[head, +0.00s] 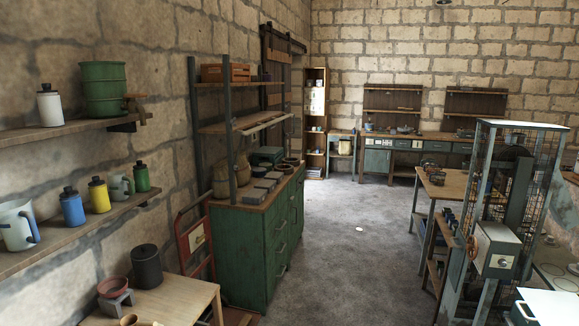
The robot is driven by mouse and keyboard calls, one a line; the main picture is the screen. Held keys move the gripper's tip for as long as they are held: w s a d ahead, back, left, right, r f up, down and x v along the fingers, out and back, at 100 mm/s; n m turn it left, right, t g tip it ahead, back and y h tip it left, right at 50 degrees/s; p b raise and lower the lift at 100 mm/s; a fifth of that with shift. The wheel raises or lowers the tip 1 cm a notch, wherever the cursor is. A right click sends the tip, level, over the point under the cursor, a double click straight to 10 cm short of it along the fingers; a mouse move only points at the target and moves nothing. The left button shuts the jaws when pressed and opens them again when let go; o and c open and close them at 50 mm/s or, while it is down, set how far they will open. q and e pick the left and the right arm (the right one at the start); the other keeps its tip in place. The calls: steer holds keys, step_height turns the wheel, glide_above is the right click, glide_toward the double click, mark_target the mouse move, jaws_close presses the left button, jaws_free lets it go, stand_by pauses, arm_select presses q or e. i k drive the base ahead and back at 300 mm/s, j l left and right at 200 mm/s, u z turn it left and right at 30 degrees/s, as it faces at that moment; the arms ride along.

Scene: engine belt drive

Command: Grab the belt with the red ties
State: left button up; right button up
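I cannot make out a belt with red ties in the head view. A tall machine in a wire-mesh cage (545,180) stands at the right, with dark parts inside. A control box (497,250) with a dial is on its front. Neither of my grippers is in view.
A green cabinet (240,255) with shelves above stands along the left wall, beside a red hand truck (193,238). Wall shelves (60,235) with bottles and a small table (175,300) are at the near left. A workbench (440,185) is at the right. The grey floor (345,250) between is mostly clear.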

mark_target(288, 169)
steer(key=i+l+z, duration=0.25)
steer(key=i, duration=0.8)
steer(key=i+z, duration=0.25)
steer(key=i, duration=0.8)
steer(key=i+u, duration=0.1)
steer(key=i, duration=0.45)
steer(key=i+l, duration=0.15)
steer(key=i, duration=0.35)
steer(key=i+u, duration=0.15)
steer(key=i, duration=0.4)
steer(key=i+l+u, duration=0.2)
steer(key=i+u, duration=0.3)
steer(key=i+l+u, duration=0.3)
steer(key=u, duration=0.2)
steer(key=i+l+u, duration=0.55)
steer(key=l+u, duration=0.4)
